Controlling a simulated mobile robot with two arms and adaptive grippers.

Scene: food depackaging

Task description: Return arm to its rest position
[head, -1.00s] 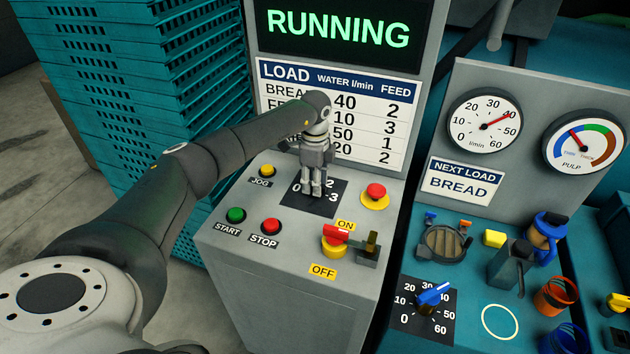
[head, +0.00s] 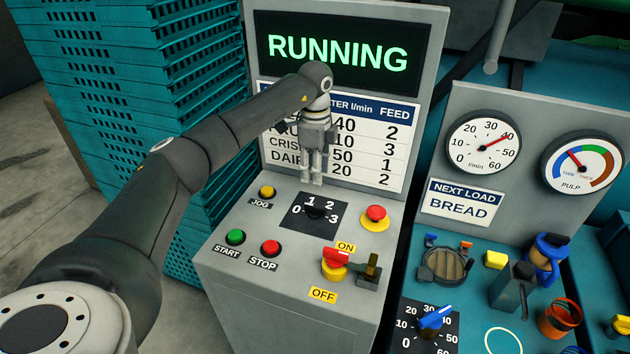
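My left arm reaches in from the left, and my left gripper (head: 311,182) hangs fingers down in front of the load table sign (head: 390,145). It is above the black feed dial (head: 316,212) marked 0 to 3, clear of it, with nothing visible in its fingers. The fingers look close together, but I cannot tell whether they are fully shut. My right gripper is not in view.
The grey console carries a RUNNING screen (head: 337,52), a yellow jog button (head: 267,192), green start (head: 235,237), red stop (head: 270,248), a red-yellow button (head: 375,215) and a red-handled switch (head: 336,262). Teal crates (head: 130,60) stand behind my arm. Gauges and a blue-knobbed dial (head: 435,317) are at right.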

